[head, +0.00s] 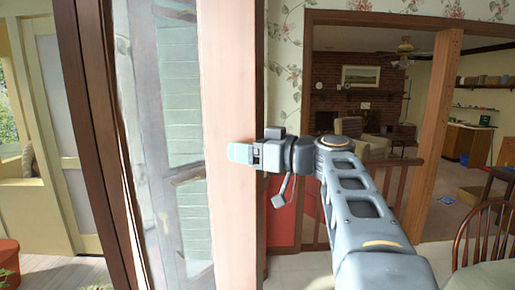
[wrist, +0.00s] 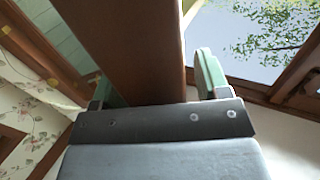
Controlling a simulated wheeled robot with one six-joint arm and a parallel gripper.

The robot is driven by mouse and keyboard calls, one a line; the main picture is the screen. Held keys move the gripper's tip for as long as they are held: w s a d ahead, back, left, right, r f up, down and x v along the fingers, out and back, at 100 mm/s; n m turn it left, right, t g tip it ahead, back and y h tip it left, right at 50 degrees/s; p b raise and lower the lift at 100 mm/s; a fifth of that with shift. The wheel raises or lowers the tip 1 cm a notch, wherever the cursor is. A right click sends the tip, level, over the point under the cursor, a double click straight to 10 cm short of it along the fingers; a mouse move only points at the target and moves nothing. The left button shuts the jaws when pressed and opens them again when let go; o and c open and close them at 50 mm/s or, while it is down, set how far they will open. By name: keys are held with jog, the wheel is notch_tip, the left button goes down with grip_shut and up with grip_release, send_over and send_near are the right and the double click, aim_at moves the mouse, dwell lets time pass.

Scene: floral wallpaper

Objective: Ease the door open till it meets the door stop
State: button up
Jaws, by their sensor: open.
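The door (head: 228,80) stands as a tall wooden stile with a glazed panel to its left in the head view. My gripper (head: 243,153) reaches in from the right at the stile's edge, one green fingertip showing on the near face. The other finger is hidden behind the stile there. In the wrist view the brown door edge (wrist: 135,45) runs between the two green fingers of my gripper (wrist: 155,82). The jaws are open; a gap shows between the wood and the right finger. Contact on the left side is hard to tell. I cannot make out a door stop.
A dark wooden frame (head: 92,120) stands left of the door. To the right are floral wallpaper (head: 290,45), a wooden post (head: 432,130) and a chair (head: 478,230). A room with a brick fireplace (head: 365,118) lies beyond. Pale floor shows at lower right.

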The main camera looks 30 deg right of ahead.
jog(key=b+v, duration=0.3)
jog(key=v, duration=1)
jog(key=shift+s+d, duration=0.25)
jog(key=shift+d, duration=0.1)
jog(key=w+d+f+m+g+h, duration=0.2)
jog(key=f+m+g+h, duration=0.15)
jog(key=f+m, duration=0.55)
jog(key=w+d+f+m+g+h, duration=0.15)
jog(key=f+m+h, duration=0.4)
jog(key=f, duration=0.75)
jog(key=s+a+f+g+h+p, duration=0.1)
jog(key=a+f+g, duration=0.25)
jog(key=f, duration=0.25)
jog(key=s+a+f+g+h+p, duration=0.1)
jog(key=a+f+g, duration=0.1)
jog(key=a+f, duration=0.3)
jog(key=s+a+f+n, duration=0.2)
jog(key=a+f+n, duration=0.2)
jog(key=a+n, duration=0.3)
jog(key=shift+s+a+f, duration=0.15)
jog(key=shift+s+a, duration=0.05)
jog(key=shift+a, duration=1.05)
